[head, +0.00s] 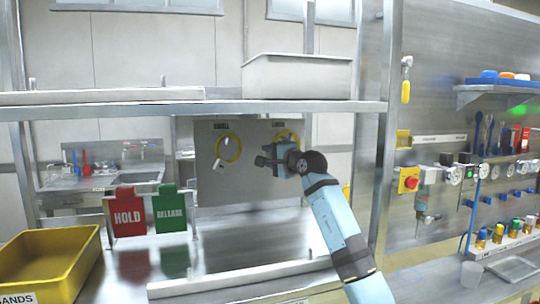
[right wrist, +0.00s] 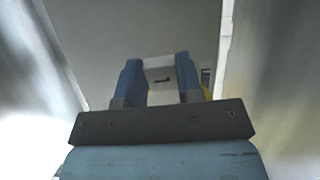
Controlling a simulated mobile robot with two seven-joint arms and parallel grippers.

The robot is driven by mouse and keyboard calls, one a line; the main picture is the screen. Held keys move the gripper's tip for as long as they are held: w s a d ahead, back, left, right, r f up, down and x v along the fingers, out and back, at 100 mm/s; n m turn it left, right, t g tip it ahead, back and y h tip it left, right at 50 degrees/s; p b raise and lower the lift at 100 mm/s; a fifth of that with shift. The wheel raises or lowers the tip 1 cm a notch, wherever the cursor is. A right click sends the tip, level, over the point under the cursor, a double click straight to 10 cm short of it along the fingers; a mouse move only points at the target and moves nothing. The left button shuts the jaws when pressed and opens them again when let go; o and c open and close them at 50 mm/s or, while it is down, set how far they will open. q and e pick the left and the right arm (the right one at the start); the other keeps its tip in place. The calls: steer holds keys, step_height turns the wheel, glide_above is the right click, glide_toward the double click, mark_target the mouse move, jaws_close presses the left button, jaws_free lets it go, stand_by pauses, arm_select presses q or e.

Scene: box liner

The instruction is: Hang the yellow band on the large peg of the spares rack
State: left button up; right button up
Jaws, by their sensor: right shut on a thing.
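The spares rack is a grey panel (head: 250,185) with two labelled spots; the right label reads as large. My right gripper (head: 262,161) is in front of its right half. A yellow band (head: 287,135) shows as a loop just above the gripper, under the right label. In the right wrist view the fingers (right wrist: 159,75) close on a pale tag with a dark mark, and a bit of yellow (right wrist: 207,93) shows beside the right finger. The large peg is hidden, so I cannot tell whether the band is around it. My left gripper is out of view.
Another yellow band (head: 230,149) with a white tag hangs at the rack's left spot. Red HOLD (head: 128,212) and green RELEASE (head: 169,211) signs and a yellow bin (head: 50,262) stand at left. A metal shelf (head: 230,108) runs above; a post (head: 384,130) stands at right.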

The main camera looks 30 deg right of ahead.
stand_by(0.3)
steer(key=o, duration=1.6)
steer(key=shift+c, duration=0.2)
steer(key=s+a+b, duration=0.2)
steer(key=s, duration=0.7)
steer(key=shift+s+a, duration=0.15)
steer(key=shift+s, duration=0.25)
steer(key=shift+f, duration=0.15)
stand_by(0.7)
